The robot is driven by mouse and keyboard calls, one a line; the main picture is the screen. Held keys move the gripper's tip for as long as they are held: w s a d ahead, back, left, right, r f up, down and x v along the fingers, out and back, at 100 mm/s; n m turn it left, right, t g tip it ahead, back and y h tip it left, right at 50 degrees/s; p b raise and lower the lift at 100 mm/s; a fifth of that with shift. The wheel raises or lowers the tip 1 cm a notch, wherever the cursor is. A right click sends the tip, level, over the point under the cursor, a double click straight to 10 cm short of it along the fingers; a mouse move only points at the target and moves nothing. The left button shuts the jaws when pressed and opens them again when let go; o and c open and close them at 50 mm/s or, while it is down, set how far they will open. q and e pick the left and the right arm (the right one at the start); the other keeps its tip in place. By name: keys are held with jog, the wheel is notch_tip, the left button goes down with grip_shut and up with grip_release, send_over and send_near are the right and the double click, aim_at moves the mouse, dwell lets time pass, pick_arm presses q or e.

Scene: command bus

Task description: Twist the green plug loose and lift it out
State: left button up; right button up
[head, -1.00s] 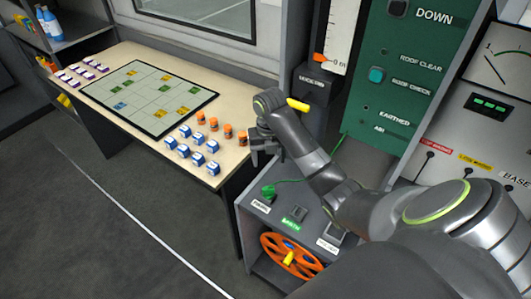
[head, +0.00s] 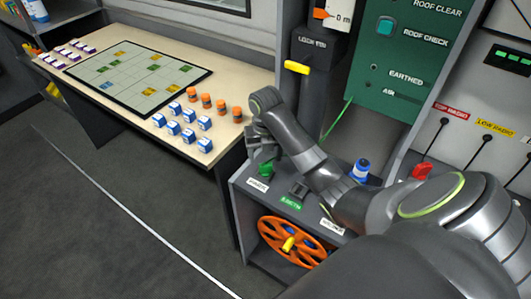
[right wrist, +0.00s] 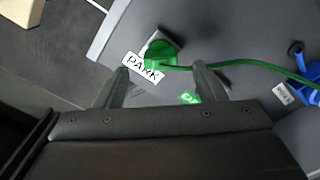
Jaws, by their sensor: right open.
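The green plug (head: 266,168) sits in a dark socket at the left of the grey console top, behind a white label. In the right wrist view the green plug (right wrist: 160,54) shows beyond the fingertips, next to the label reading PARK (right wrist: 143,67), with its green cable running right. My right gripper (head: 260,146) is just above the plug in the head view. In the right wrist view my right gripper (right wrist: 160,70) is open, its two fingers apart with nothing between them. My left gripper is not in view.
A second socket (head: 298,190) has a green label. A blue plug (head: 360,170) stands farther right, partly behind my right arm. An orange reel (head: 292,242) is in the bay below. A table (head: 222,140) with blue blocks and orange pieces stands left.

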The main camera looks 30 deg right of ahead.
aim_at(265, 163)
notch_tip(265, 163, down, 2)
jog(key=shift+s+f, duration=0.1)
jog(key=shift+f, duration=1.25)
jog(key=c, duration=1.1)
jog(key=shift+r+n, duration=0.1)
jog(key=shift+n, duration=0.8)
jog(key=shift+n+p, duration=0.35)
jog(key=shift+n, duration=0.75)
